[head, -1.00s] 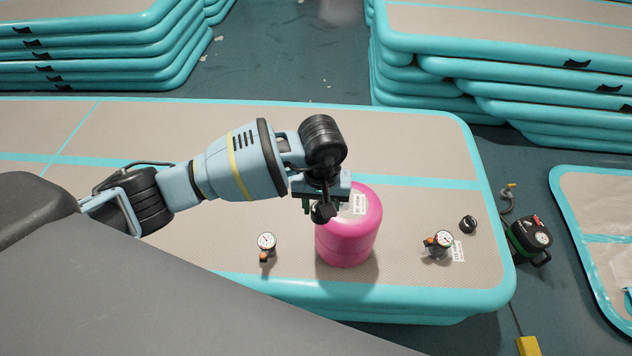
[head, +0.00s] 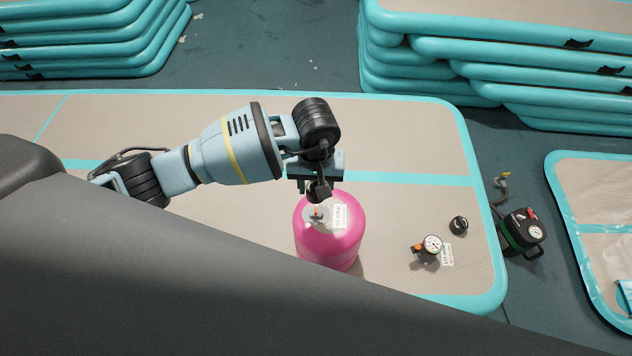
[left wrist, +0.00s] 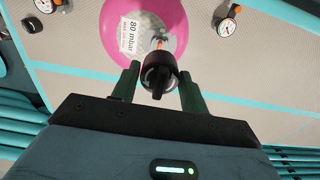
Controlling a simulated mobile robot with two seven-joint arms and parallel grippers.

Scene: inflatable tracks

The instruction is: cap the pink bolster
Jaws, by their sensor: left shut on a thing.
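The pink bolster (head: 328,238) stands upright on the beige mat, with a white label on its top. It fills the top of the left wrist view (left wrist: 112,38), where the label reads 80 mbar. A valve with an orange tip (head: 316,212) stands uncovered on the bolster's top. My left gripper (head: 316,186) is shut on a black cap (left wrist: 158,77), held between its two green fingers. The cap is over the far side of the bolster's top and looks apart from the valve; the exact gap is unclear. My right gripper is not in view.
A gauge (head: 432,245) with a tag and a second black cap (head: 459,225) lie right of the bolster. Another gauge (left wrist: 228,25) shows in the left wrist view. A pump (head: 524,232) is on the floor. Stacked mats (head: 440,60) stand behind.

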